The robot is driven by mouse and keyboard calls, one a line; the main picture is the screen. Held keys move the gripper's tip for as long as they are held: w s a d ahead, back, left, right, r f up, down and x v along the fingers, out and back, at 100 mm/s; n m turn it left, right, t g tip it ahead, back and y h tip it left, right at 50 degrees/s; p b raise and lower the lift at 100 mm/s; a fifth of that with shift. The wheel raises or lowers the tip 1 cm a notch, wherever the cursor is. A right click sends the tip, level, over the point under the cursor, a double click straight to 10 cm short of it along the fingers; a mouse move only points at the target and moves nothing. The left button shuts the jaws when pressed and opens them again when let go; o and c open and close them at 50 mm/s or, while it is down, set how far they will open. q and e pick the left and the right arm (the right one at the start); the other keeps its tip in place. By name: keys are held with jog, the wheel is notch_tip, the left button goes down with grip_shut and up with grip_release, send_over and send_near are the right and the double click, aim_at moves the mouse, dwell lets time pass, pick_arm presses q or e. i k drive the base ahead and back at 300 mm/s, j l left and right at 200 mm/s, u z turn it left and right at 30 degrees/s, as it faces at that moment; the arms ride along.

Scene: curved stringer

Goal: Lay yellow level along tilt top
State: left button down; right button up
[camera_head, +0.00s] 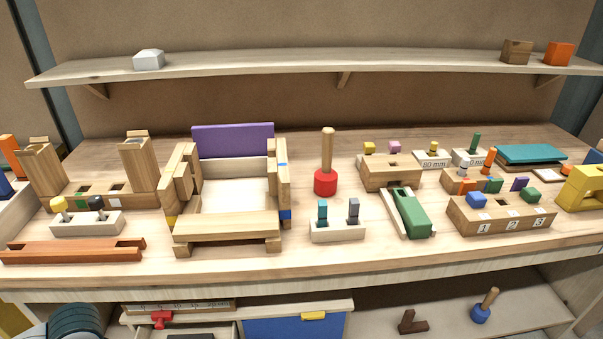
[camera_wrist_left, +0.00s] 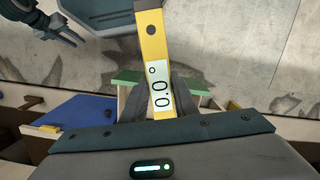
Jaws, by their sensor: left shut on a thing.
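The yellow level (camera_wrist_left: 154,55) is a long bar with a display reading 0.0°. In the left wrist view, my left gripper (camera_wrist_left: 160,97) is shut on it, with a dark finger on each side. A green strip (camera_wrist_left: 128,77) shows behind the level; I cannot tell whether they touch. My left gripper and the level are not visible in the head view. I cannot tell for certain which thing is the tilt top. A dark gripper (camera_wrist_left: 55,22), likely my right one, is at the upper left of the wrist view; its jaw state is unclear.
A blue panel (camera_wrist_left: 82,112) with a yellow handle lies left of my left gripper. In the head view, the worktop holds a wooden frame with a purple board (camera_head: 233,140), a green wedge-like block (camera_head: 412,216), a teal board (camera_head: 530,153) and several peg blocks. The front strip is mostly clear.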

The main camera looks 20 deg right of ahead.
aim_at(531, 152)
jog(key=l+z, duration=0.3)
jog(key=k+l+z, duration=0.1)
jog(key=l+z, duration=0.4)
jog(key=l, duration=0.7)
jog(key=l+z, duration=0.15)
jog(key=l, duration=0.75)
jog(key=i+l, duration=0.1)
jog(key=l, duration=1.3)
jog(key=i+l, duration=0.15)
jog(key=l, duration=0.5)
jog(key=k+l+z, duration=0.05)
